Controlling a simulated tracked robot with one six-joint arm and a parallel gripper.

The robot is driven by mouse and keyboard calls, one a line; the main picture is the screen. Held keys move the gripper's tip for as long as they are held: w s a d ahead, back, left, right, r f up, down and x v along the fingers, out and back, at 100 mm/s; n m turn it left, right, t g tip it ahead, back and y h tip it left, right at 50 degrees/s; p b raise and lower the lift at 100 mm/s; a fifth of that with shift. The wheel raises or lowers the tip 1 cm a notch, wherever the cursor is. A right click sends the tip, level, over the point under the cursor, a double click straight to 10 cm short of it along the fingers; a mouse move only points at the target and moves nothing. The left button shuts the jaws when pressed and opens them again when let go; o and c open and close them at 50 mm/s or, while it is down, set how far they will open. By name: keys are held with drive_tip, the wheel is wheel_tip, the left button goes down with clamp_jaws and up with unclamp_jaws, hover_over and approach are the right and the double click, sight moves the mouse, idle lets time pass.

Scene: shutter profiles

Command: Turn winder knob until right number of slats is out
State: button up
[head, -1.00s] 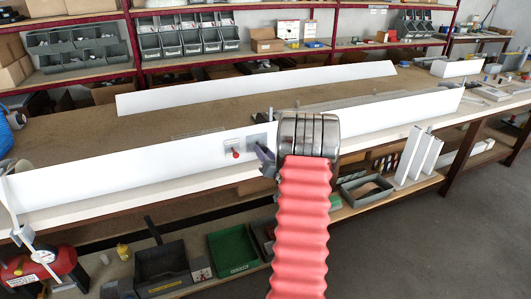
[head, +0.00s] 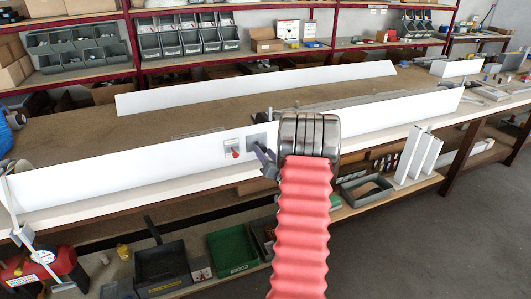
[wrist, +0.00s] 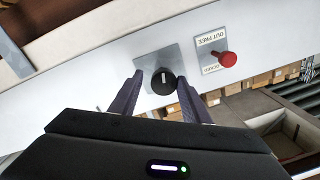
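The winder knob (wrist: 163,81) is black with a white pointer mark and sits on a grey square plate (wrist: 148,60) in the wrist view. The mark stands nearly upright in that picture. My gripper (wrist: 160,76) is open, one finger on each side of the knob, with gaps visible at both sides. In the head view my gripper (head: 267,161) is at the white front panel (head: 130,165), just below the grey plate (head: 257,140); the knob is not clear there. No slats can be made out with certainty.
A red-knobbed lever (wrist: 228,59) with labels, one reading "OUT FREE", is close beside the plate; it also shows in the head view (head: 235,154). White upright profiles (head: 421,153) stand at the right. Bins (head: 162,267) fill the lower shelf.

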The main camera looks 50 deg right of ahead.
drive_tip(key=shift+o, duration=0.9)
drive_tip(key=shift+r, duration=0.1)
drive_tip(key=shift+a, duration=0.1)
drive_tip(key=v, duration=1.3)
drive_tip(key=shift+s, duration=0.35)
drive_tip(key=shift+a, duration=0.1)
